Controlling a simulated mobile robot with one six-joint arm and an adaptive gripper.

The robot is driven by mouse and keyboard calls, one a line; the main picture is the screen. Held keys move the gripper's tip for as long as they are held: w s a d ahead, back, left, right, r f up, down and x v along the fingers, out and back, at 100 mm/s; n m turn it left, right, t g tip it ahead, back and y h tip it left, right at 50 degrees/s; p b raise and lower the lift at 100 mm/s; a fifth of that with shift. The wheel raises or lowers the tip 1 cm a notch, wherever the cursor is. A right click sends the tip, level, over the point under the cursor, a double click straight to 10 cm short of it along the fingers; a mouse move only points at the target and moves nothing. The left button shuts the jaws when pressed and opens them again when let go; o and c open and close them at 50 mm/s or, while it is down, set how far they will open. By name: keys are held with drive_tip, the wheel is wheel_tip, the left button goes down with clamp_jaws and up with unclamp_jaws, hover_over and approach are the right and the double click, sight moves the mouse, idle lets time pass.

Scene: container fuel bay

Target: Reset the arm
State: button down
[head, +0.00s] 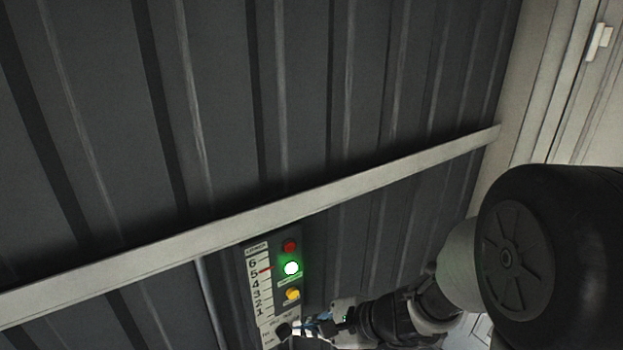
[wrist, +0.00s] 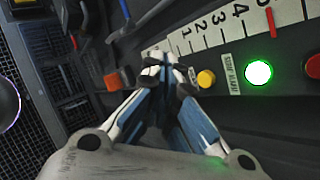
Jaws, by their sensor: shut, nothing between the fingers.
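My gripper (head: 322,328) is at the lower middle of the head view, beside the bottom of a wall panel (head: 250,262). The wrist view shows its blue and white fingers (wrist: 166,66) brought together at the tips with nothing between them. The fingertips appear over the panel, near a yellow button (wrist: 206,78); I cannot tell whether they touch anything. My arm reaches in from the right of the head view.
The panel has a numbered scale (wrist: 232,28) with a red marker (wrist: 271,20), a lit green button (head: 291,268) and a red button (head: 290,246). An orange-red control (wrist: 118,78) lies left of the fingers. A pale rail (head: 240,232) crosses the dark ribbed wall.

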drive_tip(key=s+d+f+n+g+h+b, duration=0.1)
drive_tip(key=s+d+n+h+b, duration=0.15)
drive_tip(key=s+n+b, duration=0.45)
drive_tip(key=s+d+f+n+g+h+b, duration=0.1)
drive_tip(key=s+d+n+h+b, duration=0.1)
drive_tip(key=s+d+n+b, duration=0.5)
drive_tip(key=s+d+f+n+t+h+b, duration=0.1)
drive_tip(key=s+d+n+t+h, duration=0.1)
drive_tip(key=s+d+h, duration=0.2)
drive_tip(key=shift+s+d+f+b, duration=0.4)
drive_tip(key=shift+s+d, duration=0.1)
drive_tip(key=shift+s, duration=0.45)
